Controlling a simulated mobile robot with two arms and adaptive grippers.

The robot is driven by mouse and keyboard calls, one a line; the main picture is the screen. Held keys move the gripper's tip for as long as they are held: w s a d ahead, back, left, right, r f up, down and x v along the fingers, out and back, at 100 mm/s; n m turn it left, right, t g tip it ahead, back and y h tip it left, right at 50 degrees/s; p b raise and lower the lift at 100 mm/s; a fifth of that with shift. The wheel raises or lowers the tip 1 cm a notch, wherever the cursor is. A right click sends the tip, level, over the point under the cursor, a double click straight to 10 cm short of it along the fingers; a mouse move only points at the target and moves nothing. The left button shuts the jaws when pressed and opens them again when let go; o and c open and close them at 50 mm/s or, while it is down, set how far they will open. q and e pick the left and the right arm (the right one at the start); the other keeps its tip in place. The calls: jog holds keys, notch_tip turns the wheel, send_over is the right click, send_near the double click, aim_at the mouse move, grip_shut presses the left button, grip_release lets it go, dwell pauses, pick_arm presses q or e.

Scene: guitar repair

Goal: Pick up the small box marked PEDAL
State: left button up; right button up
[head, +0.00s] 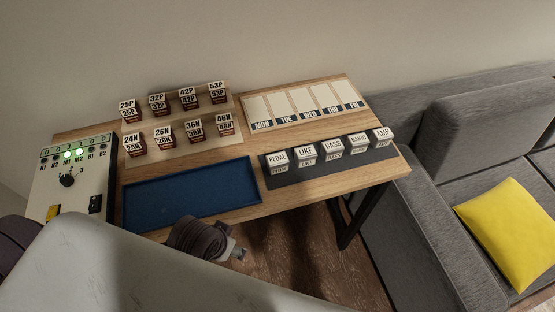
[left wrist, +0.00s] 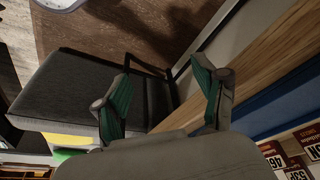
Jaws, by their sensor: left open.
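The small white box marked PEDAL (head: 278,159) stands at the left end of a row of boxes on a dark grey tray (head: 375,157) at the table's front right. The boxes beside it read UKE (head: 306,154), BASS, BANJO and AMP. My left gripper (left wrist: 165,95) is open and empty in the left wrist view, with green finger pads, beside the table's edge. In the head view a dark part of my arm (head: 196,237) is in front of the table, left of and nearer than the PEDAL box. The right gripper is not in view.
An empty blue tray (head: 190,194) lies left of the box row. Numbered boxes stand on a board behind it, near a weekday rack (head: 305,106). A control panel (head: 71,180) with green lights is at left. A grey sofa (head: 436,245) with a yellow cushion (head: 510,230) borders the right.

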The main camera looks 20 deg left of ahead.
pick_arm(q)
notch_tip(320, 180, up, 7)
jog(key=w+d+r+m+t+h, duration=0.1)
jog(key=w+d+r+m+h, duration=0.35)
jog(key=w+d+m, duration=0.45)
jog(key=g, duration=0.2)
send_near(277, 159)
jog(key=shift+y, duration=0.55)
jog(key=d+f, duration=0.2)
jog(key=f, duration=0.1)
jog(key=d+f+p, duration=0.1)
jog(key=shift+w+f, duration=0.3)
jog(key=shift+w, duration=0.1)
jog(key=shift+a+p+x, duration=0.15)
jog(key=shift+p+x, duration=0.1)
jog(key=shift+x, duration=1.05)
jog(key=shift+a+p+x, duration=0.2)
jog(key=shift+x, duration=1.15)
jog(key=shift+w, duration=0.15)
jog(key=c, duration=1.2)
jog(key=shift+c, duration=0.5)
jog(key=shift+r, duration=0.1)
